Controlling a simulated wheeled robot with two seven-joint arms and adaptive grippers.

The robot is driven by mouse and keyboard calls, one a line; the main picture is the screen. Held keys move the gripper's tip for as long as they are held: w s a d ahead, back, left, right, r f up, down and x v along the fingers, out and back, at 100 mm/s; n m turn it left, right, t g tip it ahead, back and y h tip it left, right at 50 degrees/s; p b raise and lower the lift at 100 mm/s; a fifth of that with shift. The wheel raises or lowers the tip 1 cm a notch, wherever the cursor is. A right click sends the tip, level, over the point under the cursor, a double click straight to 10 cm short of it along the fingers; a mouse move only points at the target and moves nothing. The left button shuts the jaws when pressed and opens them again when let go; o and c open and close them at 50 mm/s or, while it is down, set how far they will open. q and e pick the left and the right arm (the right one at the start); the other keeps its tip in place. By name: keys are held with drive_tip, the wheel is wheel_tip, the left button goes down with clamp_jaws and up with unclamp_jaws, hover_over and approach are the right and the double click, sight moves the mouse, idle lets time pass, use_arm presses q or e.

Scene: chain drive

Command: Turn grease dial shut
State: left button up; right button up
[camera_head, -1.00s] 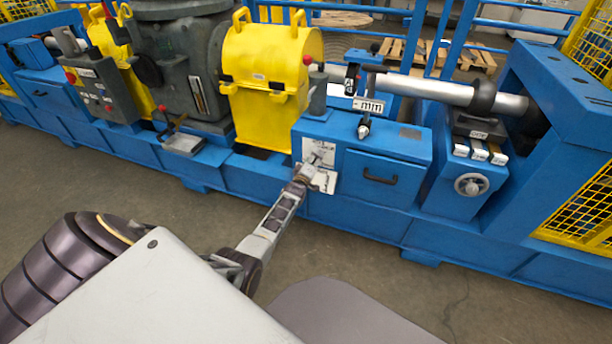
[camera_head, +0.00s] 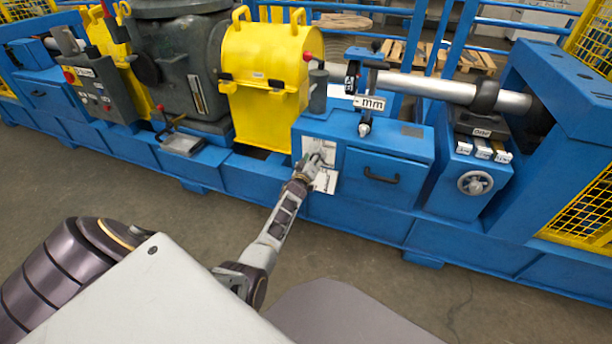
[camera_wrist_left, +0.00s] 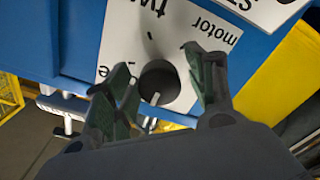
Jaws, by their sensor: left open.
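A dark round dial (camera_wrist_left: 160,85) with a pale pointer mark sits on a white labelled plate (camera_wrist_left: 118,40) in the left wrist view. The plate's lettering appears upside down, and part of it reads "motor". My left gripper (camera_wrist_left: 160,88) is open, with one finger on each side of the dial. I cannot tell whether the fingers touch it. In the head view my left gripper (camera_head: 316,162) is at the white plate (camera_head: 325,181) on the front of the blue machine and hides the dial. My right gripper is not in view.
Right of the plate is a blue drawer front with a black handle (camera_head: 381,177). A grey handwheel (camera_head: 475,183) is farther right. A yellow guard (camera_head: 262,85) stands above left. An "mm" sign (camera_head: 370,103) stands on top. The floor in front is clear.

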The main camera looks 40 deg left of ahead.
use_arm(q)
drive_tip(key=shift+f+m+b, duration=0.1)
drive_tip(key=shift+m+b, duration=2)
drive_tip(key=shift+m, duration=0.3)
drive_tip(key=p+v, duration=0.4)
drive_tip(key=v, duration=0.6)
